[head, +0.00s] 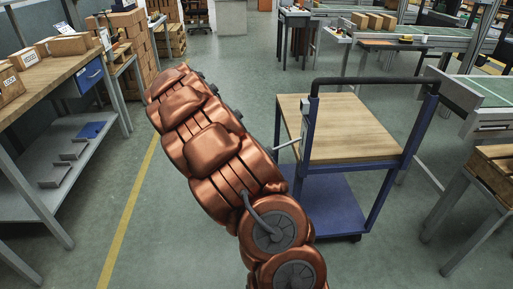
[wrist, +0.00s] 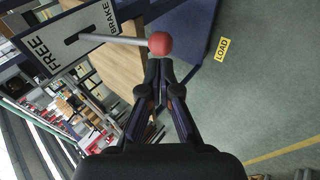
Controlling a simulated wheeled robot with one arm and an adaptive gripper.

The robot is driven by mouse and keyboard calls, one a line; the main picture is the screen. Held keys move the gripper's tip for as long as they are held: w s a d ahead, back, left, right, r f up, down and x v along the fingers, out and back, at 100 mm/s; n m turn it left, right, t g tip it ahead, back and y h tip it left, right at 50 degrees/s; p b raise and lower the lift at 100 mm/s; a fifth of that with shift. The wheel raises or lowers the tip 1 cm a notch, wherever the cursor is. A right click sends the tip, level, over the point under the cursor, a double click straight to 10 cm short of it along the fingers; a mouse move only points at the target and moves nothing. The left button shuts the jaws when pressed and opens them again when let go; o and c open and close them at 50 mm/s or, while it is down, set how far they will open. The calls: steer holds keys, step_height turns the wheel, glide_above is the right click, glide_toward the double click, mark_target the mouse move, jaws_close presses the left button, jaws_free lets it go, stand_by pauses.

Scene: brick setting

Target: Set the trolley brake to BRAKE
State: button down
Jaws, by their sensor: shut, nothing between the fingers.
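The trolley (head: 340,170) has a wooden top, blue posts and a blue lower shelf. In the wrist view, its brake plate (wrist: 55,55) is marked FREE at the lower left and BRAKE at the upper right. A pale lever (wrist: 115,40) sticks out of the dark slot and ends in a red knob (wrist: 160,43). I cannot tell exactly where along the slot the lever sits. My gripper (wrist: 160,65) is shut and empty, its tips right by the knob; contact is unclear. In the head view, the lever (head: 286,145) shows beside my arm, which hides my gripper.
A workbench (head: 50,72) with cartons stands at the left. A table with a wooden crate (head: 495,170) stands at the right. A LOAD label (wrist: 222,48) shows in the wrist view. The floor around the yellow line (head: 125,220) is clear.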

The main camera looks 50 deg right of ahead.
steer(key=v, duration=0.9)
steer(key=shift+r, duration=0.25)
steer(key=shift+d, duration=0.1)
steer(key=s+a+f+n+y, duration=0.3)
steer(key=s+a+n+y, duration=0.1)
steer(key=s+a, duration=1.15)
steer(key=s+a+f+n+y, duration=0.3)
steer(key=s+a+f, duration=0.1)
steer(key=s+a, duration=1.15)
step_height(320, 180, up, 15)
steer(key=s+t+p, duration=0.1)
steer(key=p, duration=1.2)
steer(key=shift+d+r+n+p, duration=0.15)
steer(key=shift+d+n+p, duration=0.1)
steer(key=shift+n+p, duration=0.1)
